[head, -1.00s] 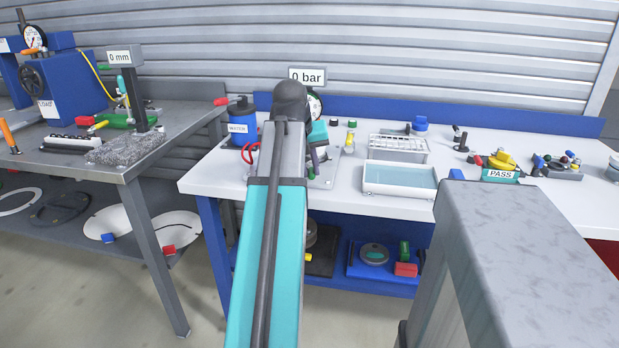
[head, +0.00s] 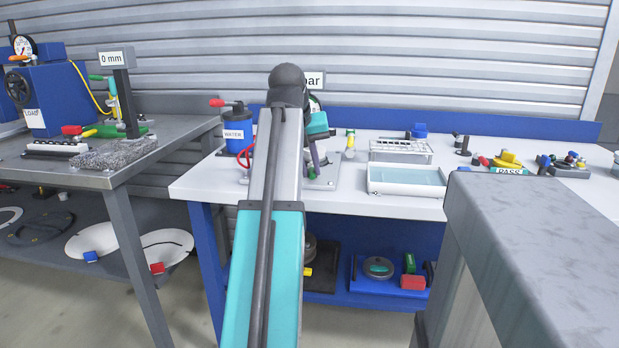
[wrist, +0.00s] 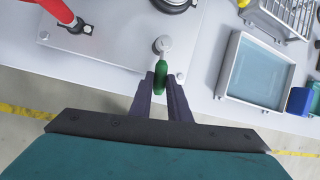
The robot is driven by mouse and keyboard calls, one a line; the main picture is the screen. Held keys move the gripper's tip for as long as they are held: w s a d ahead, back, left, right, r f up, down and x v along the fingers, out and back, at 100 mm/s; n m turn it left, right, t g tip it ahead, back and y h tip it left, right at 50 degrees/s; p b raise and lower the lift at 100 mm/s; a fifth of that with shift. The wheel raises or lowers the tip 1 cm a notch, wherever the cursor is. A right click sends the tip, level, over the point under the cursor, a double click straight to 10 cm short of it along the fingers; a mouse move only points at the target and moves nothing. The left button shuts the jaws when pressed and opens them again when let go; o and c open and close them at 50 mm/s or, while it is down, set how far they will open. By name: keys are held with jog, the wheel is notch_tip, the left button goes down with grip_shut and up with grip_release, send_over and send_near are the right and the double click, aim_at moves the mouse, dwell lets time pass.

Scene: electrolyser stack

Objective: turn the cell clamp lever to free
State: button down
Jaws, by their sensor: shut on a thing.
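A lever with a green handle (wrist: 160,77) and a round grey pivot (wrist: 162,45) stands on a light grey plate (wrist: 105,50) in the wrist view. The handle points toward my gripper (wrist: 161,88). Its dark fingers lie on either side of the handle and are shut on it. No label on this lever shows, so I cannot read its position. In the head view my gripper (head: 314,172) is over the plate on the white bench, and my arm hides most of the lever.
A red-handled part (wrist: 60,12) is on the same plate. A blue WATER container (head: 236,128) stands left of my arm. A white tray of liquid (head: 405,180) and a rack (head: 400,150) stand to the right. A grey bench (head: 150,150) is at the left.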

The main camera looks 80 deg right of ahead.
jog(key=b, duration=0.2)
jog(key=shift+d+r+b, duration=0.1)
jog(key=shift+b, duration=0.25)
dwell(0.4)
jog(key=c, duration=1.7)
grip_release()
jog(key=shift+o, duration=0.2)
jog(key=p+v, duration=0.2)
jog(key=v, duration=1.1)
jog(key=shift+w+r+p, duration=0.2)
jog(key=shift+r+p, duration=0.1)
jog(key=shift+p, duration=0.05)
